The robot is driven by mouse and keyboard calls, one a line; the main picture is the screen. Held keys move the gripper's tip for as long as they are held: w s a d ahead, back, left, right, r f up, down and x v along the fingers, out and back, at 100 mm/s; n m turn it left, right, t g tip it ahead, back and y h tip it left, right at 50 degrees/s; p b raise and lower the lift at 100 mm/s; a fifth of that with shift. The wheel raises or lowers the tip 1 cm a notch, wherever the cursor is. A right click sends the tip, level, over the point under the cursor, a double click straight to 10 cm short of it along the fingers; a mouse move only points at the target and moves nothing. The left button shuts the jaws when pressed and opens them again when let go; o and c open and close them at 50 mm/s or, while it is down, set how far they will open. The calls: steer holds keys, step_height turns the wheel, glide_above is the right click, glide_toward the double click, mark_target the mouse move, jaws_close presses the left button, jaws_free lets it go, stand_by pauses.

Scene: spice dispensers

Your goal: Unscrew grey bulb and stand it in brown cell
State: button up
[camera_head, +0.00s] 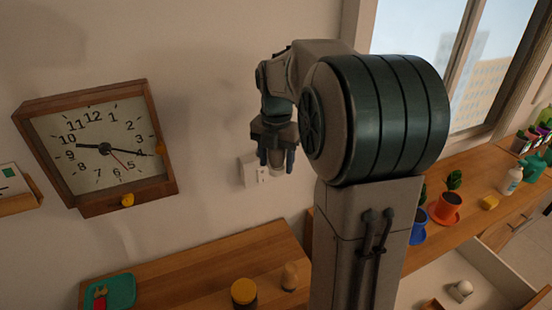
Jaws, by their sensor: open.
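My gripper (277,160) points down in front of the wall, left of my large arm link, with its fingers apart. A small pale grey shape shows between the fingers; I cannot tell whether it is the bulb or part of the gripper. A pale rounded, bulb-like object (461,290) lies in the open drawer at the lower right. A small tan object (289,276) stands on the wooden top below my gripper. No brown cell can be made out for certain; a brown piece (432,304) shows at the drawer's bottom edge.
A clock (97,147) and an outlet (254,170) are on the wall. Potted plants (445,207) and a white bottle (511,180) stand on the right counter. My arm hides the middle.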

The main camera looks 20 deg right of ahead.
steer(key=m, duration=1)
steer(key=shift+w+m, duration=0.1)
steer(key=shift+m, duration=0.2)
steer(key=m, duration=0.5)
steer(key=shift+p, duration=0.35)
steer(key=m, duration=0.5)
steer(key=shift+m, duration=0.4)
steer(key=c, duration=0.8)
steer(key=n, duration=0.4)
steer(key=shift+n, duration=0.4)
steer(key=shift+c, duration=0.2)
steer(key=n, duration=0.4)
steer(key=shift+p, duration=0.35)
